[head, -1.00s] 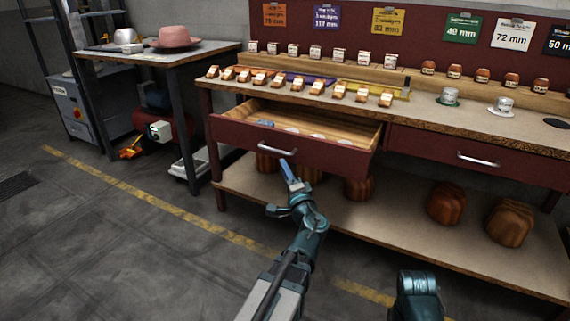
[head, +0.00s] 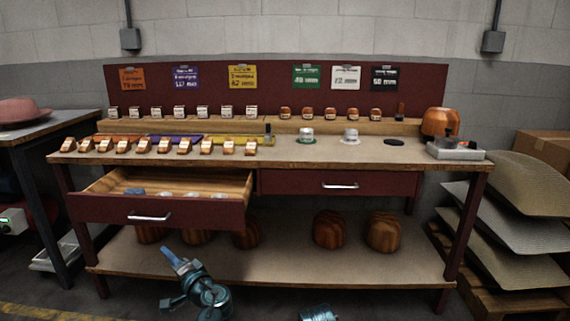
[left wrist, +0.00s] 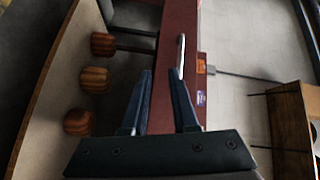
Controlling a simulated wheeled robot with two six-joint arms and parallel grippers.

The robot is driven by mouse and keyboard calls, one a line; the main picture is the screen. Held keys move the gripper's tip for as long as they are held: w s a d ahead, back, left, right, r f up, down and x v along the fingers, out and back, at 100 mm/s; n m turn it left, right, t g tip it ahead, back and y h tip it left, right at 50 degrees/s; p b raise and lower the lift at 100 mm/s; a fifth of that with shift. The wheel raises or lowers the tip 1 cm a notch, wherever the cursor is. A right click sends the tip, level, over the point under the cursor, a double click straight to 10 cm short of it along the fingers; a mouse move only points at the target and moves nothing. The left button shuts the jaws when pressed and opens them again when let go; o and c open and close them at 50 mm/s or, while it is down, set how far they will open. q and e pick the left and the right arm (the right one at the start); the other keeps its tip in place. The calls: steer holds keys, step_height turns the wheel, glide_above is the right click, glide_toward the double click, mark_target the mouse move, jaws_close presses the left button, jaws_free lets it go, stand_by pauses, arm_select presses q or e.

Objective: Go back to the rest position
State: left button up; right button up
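My left gripper (head: 172,258) is low in front of the workbench, below the open left drawer (head: 200,214). In the left wrist view my left gripper (left wrist: 161,76) has its two dark fingers apart with nothing between them. The drawer's metal handle (left wrist: 181,55) shows just past the fingertips there, and in the head view the handle (head: 149,217) is above and left of the gripper. The drawer stands pulled out with a few small grey pieces inside. A short part of my right arm (head: 318,312) shows at the bottom edge; its gripper is out of view.
The right drawer (head: 338,186) is shut. The lower shelf (head: 270,268) holds several wooden hat blocks. A side table (head: 30,130) with a pink hat (head: 22,110) stands at the left. Stacked sheets on a pallet (head: 520,240) stand at the right.

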arm_select(q)
steer(key=s+d+f+n+g+h+p, duration=0.1)
steer(key=s+d+f+g+h, duration=0.3)
steer(key=d+f, duration=0.3)
steer(key=s+d+f+n+g+h+p, duration=0.2)
steer(key=s+d+f+g+h, duration=0.15)
steer(key=d+f, duration=0.4)
steer(key=s+d+m+g+h+p, duration=0.25)
steer(key=s+d+g+h, duration=0.2)
steer(key=s+d, duration=0.75)
step_height(320, 180, up, 36)
steer(key=w+d+p, duration=0.1)
steer(key=d+p, duration=0.1)
steer(key=p, duration=3.4)
steer(key=shift+w+n+p, duration=0.4)
steer(key=shift+n, duration=0.05)
steer(key=shift+a+f, duration=0.15)
